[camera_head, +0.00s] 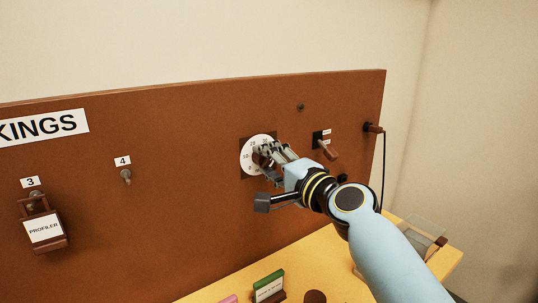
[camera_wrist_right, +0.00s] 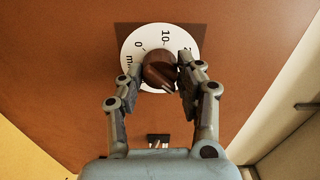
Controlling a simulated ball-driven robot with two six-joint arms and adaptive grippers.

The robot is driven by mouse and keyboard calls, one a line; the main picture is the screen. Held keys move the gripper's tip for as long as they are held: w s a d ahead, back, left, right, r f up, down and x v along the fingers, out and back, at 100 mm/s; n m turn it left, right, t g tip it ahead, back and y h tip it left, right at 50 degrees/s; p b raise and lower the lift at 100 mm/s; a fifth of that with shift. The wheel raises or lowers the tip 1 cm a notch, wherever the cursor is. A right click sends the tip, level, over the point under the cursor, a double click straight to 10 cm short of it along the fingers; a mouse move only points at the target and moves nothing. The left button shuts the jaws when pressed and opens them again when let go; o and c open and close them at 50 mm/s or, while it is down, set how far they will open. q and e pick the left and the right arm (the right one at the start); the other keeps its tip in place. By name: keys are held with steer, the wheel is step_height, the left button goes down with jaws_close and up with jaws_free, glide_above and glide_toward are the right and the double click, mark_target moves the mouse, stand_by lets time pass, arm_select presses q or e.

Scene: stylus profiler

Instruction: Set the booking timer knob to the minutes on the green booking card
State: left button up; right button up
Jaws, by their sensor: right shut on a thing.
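The booking timer has a white round dial (camera_head: 250,159) on the brown board, with numbers printed around it. Its brown knob (camera_wrist_right: 159,70) sits at the dial's middle and shows best in the right wrist view. There the dial (camera_wrist_right: 134,47) reads 0 and 10, and other marks are partly covered by the fingers. My right gripper (camera_head: 265,158) is shut on the knob, one finger on each side. The green booking card (camera_head: 269,287) stands on the yellow table at the bottom; its writing is too small to read. My left gripper is not in view.
A switch with a brown handle (camera_head: 328,149) and a plug with a black cable (camera_head: 373,128) are right of the dial. A PROFILER tag (camera_head: 43,228) hangs at hook 3; hook 4 (camera_head: 126,175) is empty. A pink item (camera_head: 229,299) and a clear-topped box (camera_head: 425,232) are on the table.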

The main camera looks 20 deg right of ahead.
steer(key=m+p, duration=0.1)
steer(key=m, duration=0.3)
steer(key=shift+f+m+p, duration=0.1)
steer(key=shift+m+p, duration=0.2)
steer(key=shift+p, duration=0.1)
steer(key=m+p, duration=0.1)
steer(key=m, duration=0.3)
steer(key=shift+m+p, duration=0.3)
steer(key=shift+p, duration=0.1)
steer(key=m+p, duration=0.2)
steer(key=m, duration=0.3)
steer(key=shift+m+p, duration=0.65)
steer(key=shift+m, duration=1.45)
steer(key=o, duration=1.1)
steer(key=shift+o, duration=0.2)
